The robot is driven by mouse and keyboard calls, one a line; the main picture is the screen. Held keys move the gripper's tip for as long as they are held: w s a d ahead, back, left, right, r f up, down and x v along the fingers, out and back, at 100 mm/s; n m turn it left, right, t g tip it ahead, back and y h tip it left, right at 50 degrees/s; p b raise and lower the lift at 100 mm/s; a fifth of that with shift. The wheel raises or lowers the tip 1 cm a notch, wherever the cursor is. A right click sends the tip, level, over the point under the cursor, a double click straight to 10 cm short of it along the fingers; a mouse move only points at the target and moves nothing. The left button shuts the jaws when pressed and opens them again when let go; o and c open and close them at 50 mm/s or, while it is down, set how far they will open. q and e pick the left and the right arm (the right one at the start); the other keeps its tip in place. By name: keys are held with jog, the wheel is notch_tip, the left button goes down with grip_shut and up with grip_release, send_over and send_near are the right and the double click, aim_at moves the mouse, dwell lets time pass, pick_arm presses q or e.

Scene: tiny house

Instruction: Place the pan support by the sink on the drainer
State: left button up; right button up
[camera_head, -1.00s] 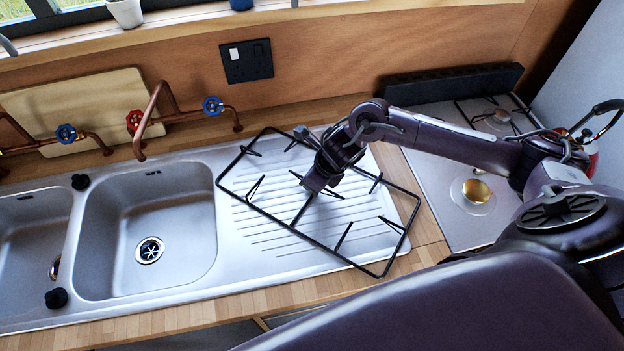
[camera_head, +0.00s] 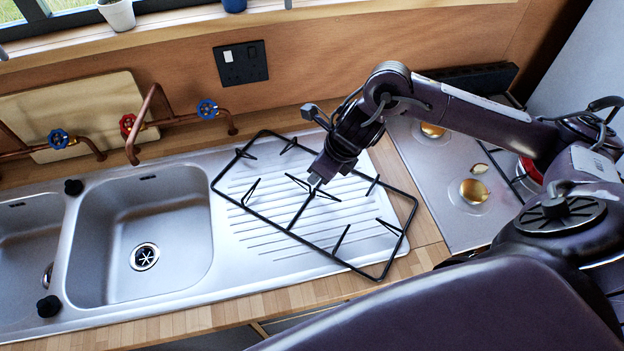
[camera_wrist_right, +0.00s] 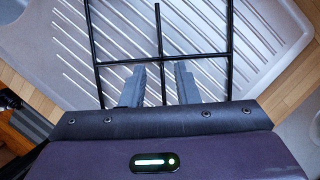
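The pan support (camera_head: 302,209), a black wire frame with inner prongs, lies across the ridged metal drainer (camera_head: 262,238) right of the sink. Its right end reaches past the drainer's edge toward the wooden worktop. My right gripper (camera_head: 317,181) is above the frame's middle. In the right wrist view, the two fingers (camera_wrist_right: 160,84) are apart, and a thin bar of the pan support (camera_wrist_right: 160,50) runs through the gap without either finger pressing it. I cannot tell how far above the bar the fingertips are. My left gripper is out of view.
The sink (camera_head: 140,235) is left of the drainer, with copper taps (camera_head: 150,120) behind. The hob (camera_head: 450,225) with brass burners is on the right, under my right arm. A board (camera_head: 60,105) leans against the back wall.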

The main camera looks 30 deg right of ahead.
jog(key=v, duration=0.3)
jog(key=shift+s+d+r, duration=0.1)
jog(key=shift+s+r, duration=0.05)
jog(key=shift+r, duration=0.2)
